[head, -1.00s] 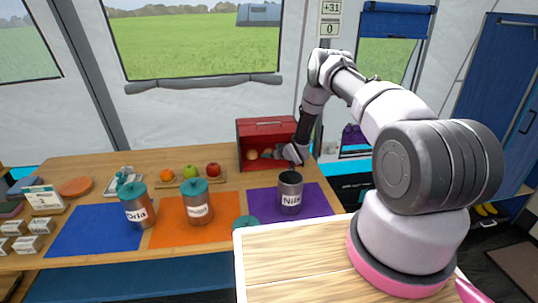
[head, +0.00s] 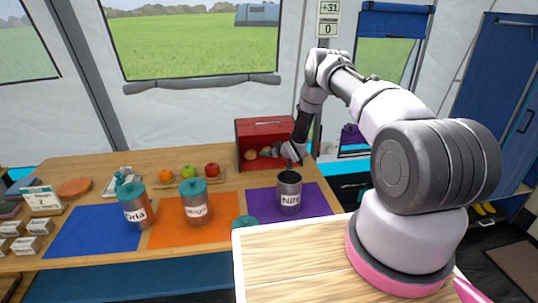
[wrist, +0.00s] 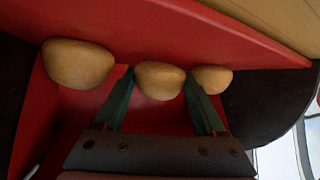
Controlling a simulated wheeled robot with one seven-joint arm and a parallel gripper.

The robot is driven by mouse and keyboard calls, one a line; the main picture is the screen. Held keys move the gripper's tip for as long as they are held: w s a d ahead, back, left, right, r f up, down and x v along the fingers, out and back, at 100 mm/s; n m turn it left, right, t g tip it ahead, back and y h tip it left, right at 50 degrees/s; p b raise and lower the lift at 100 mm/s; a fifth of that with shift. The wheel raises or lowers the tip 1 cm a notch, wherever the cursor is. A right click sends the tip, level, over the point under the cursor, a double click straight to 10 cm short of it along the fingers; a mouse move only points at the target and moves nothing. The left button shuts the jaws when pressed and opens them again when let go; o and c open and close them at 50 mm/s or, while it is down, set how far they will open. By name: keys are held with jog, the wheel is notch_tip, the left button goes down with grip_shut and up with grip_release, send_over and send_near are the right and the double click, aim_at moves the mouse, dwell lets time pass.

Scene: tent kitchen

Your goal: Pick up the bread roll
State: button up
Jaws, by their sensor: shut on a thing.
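Several tan bread rolls sit in a row inside an open-fronted red bread box (head: 265,131) at the back of the table. In the wrist view the middle bread roll (wrist: 160,82) is between the two green fingers of my gripper (wrist: 159,88), which is shut on it. Another bread roll (wrist: 78,64) is to its left, and one more bread roll (wrist: 212,79) is close by on the right. In the head view my gripper (head: 269,152) reaches into the box from the right, and partly hides the rolls.
The red walls of the box surround the fingers closely. A board (head: 210,183) with fruit stands left of the box. An open canister (head: 289,191) on a purple mat (head: 321,203) is in front. Lidded canisters (head: 196,203) stand further left.

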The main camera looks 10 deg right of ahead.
jog(key=r, duration=0.2)
jog(key=shift+s+d+r, duration=0.2)
jog(key=shift+s+r, duration=0.1)
jog(key=shift+s, duration=0.1)
jog(key=s+d, duration=0.2)
jog(key=s, duration=0.3)
jog(key=s+d, duration=0.2)
jog(key=s, duration=0.3)
jog(key=s+d, duration=0.2)
jog(key=s, duration=0.3)
jog(key=shift+s+d, duration=0.25)
jog(key=shift+s, duration=0.15)
